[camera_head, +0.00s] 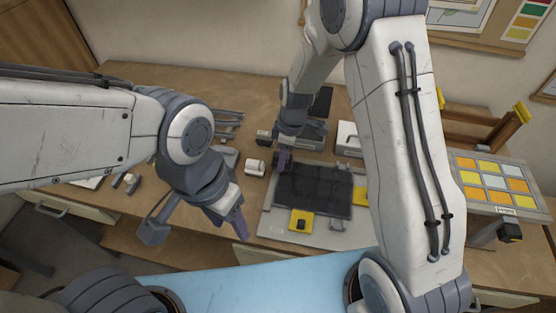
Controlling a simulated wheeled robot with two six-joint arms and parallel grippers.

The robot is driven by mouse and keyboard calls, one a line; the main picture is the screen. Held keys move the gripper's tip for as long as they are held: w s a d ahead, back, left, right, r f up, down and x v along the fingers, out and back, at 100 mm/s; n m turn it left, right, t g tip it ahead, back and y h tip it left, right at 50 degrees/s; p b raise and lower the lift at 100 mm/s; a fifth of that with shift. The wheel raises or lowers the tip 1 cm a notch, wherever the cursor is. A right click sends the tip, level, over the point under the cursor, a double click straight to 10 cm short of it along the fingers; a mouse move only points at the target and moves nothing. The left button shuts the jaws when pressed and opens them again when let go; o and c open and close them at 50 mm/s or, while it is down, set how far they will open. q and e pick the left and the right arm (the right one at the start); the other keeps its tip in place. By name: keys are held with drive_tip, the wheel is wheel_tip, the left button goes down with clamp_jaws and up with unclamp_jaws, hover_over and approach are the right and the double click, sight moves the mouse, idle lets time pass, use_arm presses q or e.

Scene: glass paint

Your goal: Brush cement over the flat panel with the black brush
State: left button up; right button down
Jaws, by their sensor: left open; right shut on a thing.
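The flat panel (315,190) is dark, nearly black, and lies on a pale grey board (270,222) on the bench. My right gripper (284,160) is at the panel's far left corner, pointing down. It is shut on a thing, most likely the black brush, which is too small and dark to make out. Whether it touches the panel I cannot tell. My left gripper (197,228) is open and empty, with its fingers wide apart, left of the board near the bench's front edge.
Yellow corner pieces (302,221) sit at the board's edge. A white roll (255,167) lies left of the panel. A rack of yellow and orange glass squares (492,181) stands at the right. Small tools (228,122) lie at the back left. My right arm hides part of the bench.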

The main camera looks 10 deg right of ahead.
drive_tip(key=shift+w+a+r+p, duration=0.15)
drive_tip(key=shift+r+p, duration=0.35)
drive_tip(key=shift+r, duration=0.4)
drive_tip(key=shift+r+p, duration=1.2)
drive_tip(key=shift+r, duration=0.65)
